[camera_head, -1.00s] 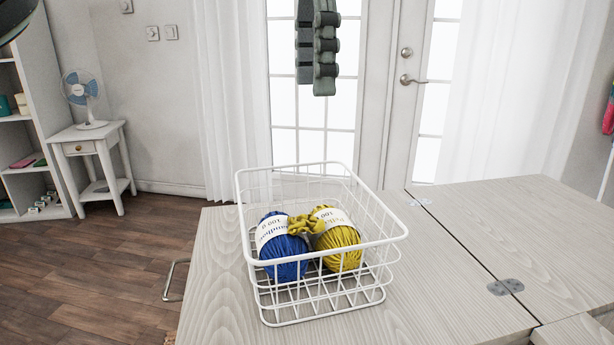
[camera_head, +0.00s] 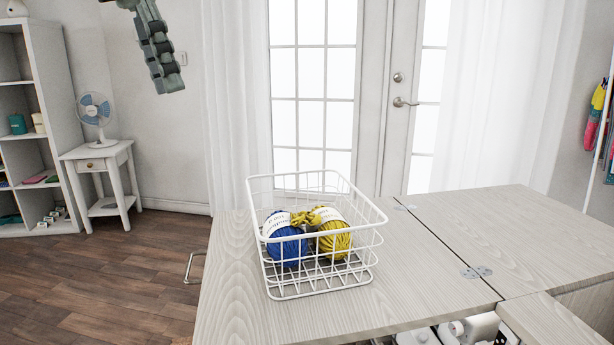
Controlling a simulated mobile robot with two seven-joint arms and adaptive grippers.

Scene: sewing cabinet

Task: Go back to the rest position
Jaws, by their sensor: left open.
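My left gripper (camera_head: 158,55) hangs at the top left of the head view, pointing down, in front of the wall. It is open and empty, well apart from the basket. A white wire basket (camera_head: 318,284) stands on the pale wooden table (camera_head: 232,300). Inside it lie a blue yarn ball (camera_head: 286,246) and a mustard-yellow yarn ball (camera_head: 334,243), side by side, each with a white label. My right gripper is not in view.
A small white side table (camera_head: 104,153) with a fan (camera_head: 94,108) stands at the left beside a white shelf (camera_head: 47,90). A hinged leaf (camera_head: 500,225) extends the table to the right. A sewing machine (camera_head: 475,328) shows partly at the bottom right. The tabletop around the basket is clear.

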